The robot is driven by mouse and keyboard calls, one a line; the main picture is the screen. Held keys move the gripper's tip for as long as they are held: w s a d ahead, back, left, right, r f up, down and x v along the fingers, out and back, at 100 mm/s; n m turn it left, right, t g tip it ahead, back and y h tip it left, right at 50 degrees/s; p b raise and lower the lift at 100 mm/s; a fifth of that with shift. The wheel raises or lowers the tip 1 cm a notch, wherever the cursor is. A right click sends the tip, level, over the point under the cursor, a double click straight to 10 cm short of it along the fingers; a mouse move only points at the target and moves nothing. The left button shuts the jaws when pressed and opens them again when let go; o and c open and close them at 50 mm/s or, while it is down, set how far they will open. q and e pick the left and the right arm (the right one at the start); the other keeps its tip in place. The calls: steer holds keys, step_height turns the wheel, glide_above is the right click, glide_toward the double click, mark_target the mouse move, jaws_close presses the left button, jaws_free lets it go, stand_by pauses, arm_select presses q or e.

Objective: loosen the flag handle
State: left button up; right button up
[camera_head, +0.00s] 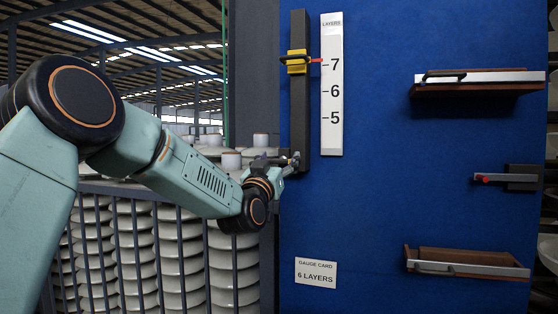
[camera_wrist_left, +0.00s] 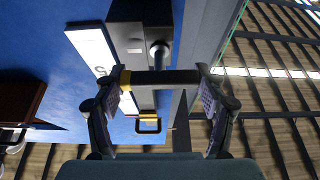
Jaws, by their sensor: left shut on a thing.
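The flag handle (camera_wrist_left: 165,77) is a dark bar on a round shaft, at the foot of the black rail (camera_head: 300,95) on the blue board. In the wrist view it lies crosswise between the two fingers of my left gripper (camera_wrist_left: 160,80), which is shut on it. In the head view my left gripper (camera_head: 289,161) reaches the rail's lower end and hides most of the handle. A yellow slider (camera_head: 297,62) with a looped grip and red pointer sits high on the rail, near the 7. My right gripper is not in view.
A white layers scale (camera_head: 332,85) is beside the rail. A gauge card (camera_head: 316,273) reads 6 layers. Two wooden shelves (camera_head: 470,91) (camera_head: 455,254) with metal bars and a red-tipped lever (camera_head: 508,178) are at right. Insulator stacks (camera_head: 180,255) stand behind railings at left.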

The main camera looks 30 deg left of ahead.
arm_select(q)
steer(key=shift+f+n+b, duration=0.1)
steer(key=shift+n+b, duration=0.2)
steer(key=shift+n, duration=0.1)
steer(key=shift+n+y+b, duration=0.5)
steer(key=shift+n+y, duration=0.1)
steer(key=shift+n, duration=0.2)
steer(key=n+g+y+b, duration=0.1)
steer(key=n, duration=0.2)
steer(key=shift+f+n+y, duration=0.1)
steer(key=shift+n+y, duration=0.3)
steer(key=n+g+y+b, duration=0.1)
steer(key=n, duration=0.2)
steer(key=shift+n+g, duration=0.3)
steer(key=shift+n, duration=0.1)
steer(key=shift+a+n+g+y+b, duration=0.1)
steer(key=shift+n+g+y+b, duration=0.4)
steer(key=shift+n, duration=0.7)
steer(key=n+g, duration=0.1)
steer(key=n, duration=0.1)
steer(key=n+g, duration=0.1)
steer(key=n, duration=0.2)
steer(key=shift+y, duration=0.3)
steer(key=n+g+p, duration=0.1)
steer(key=n, duration=0.1)
steer(key=n+p, duration=0.1)
steer(key=n, duration=0.2)
steer(key=shift+a+f+n+g, duration=0.1)
steer(key=shift+n+g, duration=0.2)
steer(key=shift+g, duration=0.1)
